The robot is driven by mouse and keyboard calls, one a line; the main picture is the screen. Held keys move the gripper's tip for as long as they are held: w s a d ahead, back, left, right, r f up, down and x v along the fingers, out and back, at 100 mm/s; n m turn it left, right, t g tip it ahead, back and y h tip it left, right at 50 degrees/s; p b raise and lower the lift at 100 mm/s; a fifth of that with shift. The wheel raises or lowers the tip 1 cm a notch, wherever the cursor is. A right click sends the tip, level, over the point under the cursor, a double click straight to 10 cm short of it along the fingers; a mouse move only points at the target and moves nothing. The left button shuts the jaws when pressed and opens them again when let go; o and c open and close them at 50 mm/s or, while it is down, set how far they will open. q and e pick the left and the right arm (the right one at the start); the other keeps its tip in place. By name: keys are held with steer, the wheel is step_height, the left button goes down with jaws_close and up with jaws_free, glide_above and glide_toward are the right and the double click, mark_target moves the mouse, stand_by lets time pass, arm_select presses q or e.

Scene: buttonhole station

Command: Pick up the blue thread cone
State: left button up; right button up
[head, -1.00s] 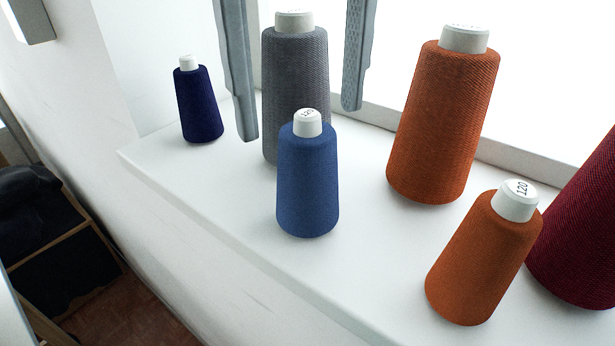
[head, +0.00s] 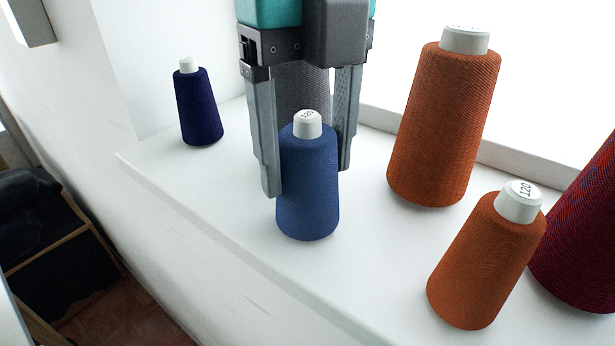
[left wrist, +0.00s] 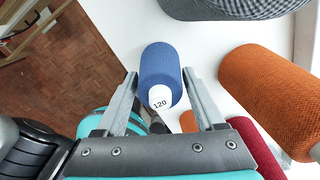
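The blue thread cone (head: 308,205) stands upright on the white ledge in the head view, its pale top marked 120. It also shows in the left wrist view (left wrist: 160,65). My left gripper (head: 308,181) comes down from above with one finger on each side of this cone. In the left wrist view the open fingers (left wrist: 160,75) straddle the cone, with gaps at its sides. The left finger overlaps the cone's edge in the head view; I cannot tell if it touches. My right gripper is not in view.
A grey cone (head: 302,90) stands close behind, partly hidden by my gripper. A navy cone (head: 198,108) is at the left. A large orange cone (head: 440,130), a smaller orange cone (head: 483,262) and a dark red cone (head: 585,235) stand right. The ledge (head: 235,225) drops off in front.

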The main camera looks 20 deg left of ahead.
arm_select(q)
steer(key=c, duration=1)
steer(key=shift+r, duration=0.1)
